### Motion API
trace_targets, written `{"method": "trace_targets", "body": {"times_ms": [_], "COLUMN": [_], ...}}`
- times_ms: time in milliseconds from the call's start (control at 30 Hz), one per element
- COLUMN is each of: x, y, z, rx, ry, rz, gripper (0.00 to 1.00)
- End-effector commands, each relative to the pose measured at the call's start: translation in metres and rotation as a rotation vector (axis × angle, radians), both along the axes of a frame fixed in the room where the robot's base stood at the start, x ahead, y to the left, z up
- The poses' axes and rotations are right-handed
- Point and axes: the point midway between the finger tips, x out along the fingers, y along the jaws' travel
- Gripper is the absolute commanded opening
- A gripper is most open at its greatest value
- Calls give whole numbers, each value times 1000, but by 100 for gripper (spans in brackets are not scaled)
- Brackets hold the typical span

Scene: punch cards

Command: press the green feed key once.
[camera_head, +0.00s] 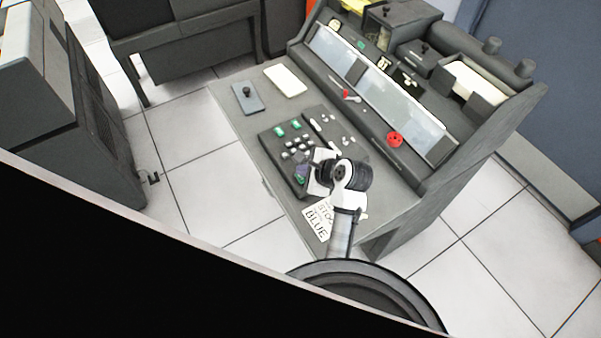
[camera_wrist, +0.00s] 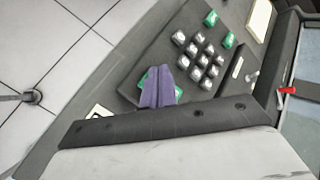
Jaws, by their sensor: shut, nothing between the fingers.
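A dark key panel on the desk (camera_head: 268,146) carries rows of pale keys, shown in the wrist view (camera_wrist: 193,48), and several green keys. Two green keys sit at its far end, one (camera_wrist: 211,18) beyond the other (camera_wrist: 228,40); in the head view they are small (camera_head: 279,131). No lettering on the green keys is readable. My gripper (camera_wrist: 160,74) is shut and empty, its fingertips over this near key. I cannot tell whether they touch it.
A red knob (camera_head: 395,139) and a red-tipped lever (camera_wrist: 287,91) are on the console right of the panel. A card marked BLUE (camera_head: 316,224) lies at the near desk edge.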

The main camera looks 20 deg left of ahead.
Motion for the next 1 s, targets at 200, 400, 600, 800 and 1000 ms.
{"method": "trace_targets", "body": {"times_ms": [200,400,600,800,1000], "x": [0,0,1,1,0], "y": [0,0,0,0,0], "z": [-1,9,29,46,50], "rx": [0,1,1,1,0], "ry": [1,-2,-2,-2,1], "rz": [-1,-1,-2,-1,-2], "gripper": [0,0,0,0,0]}}
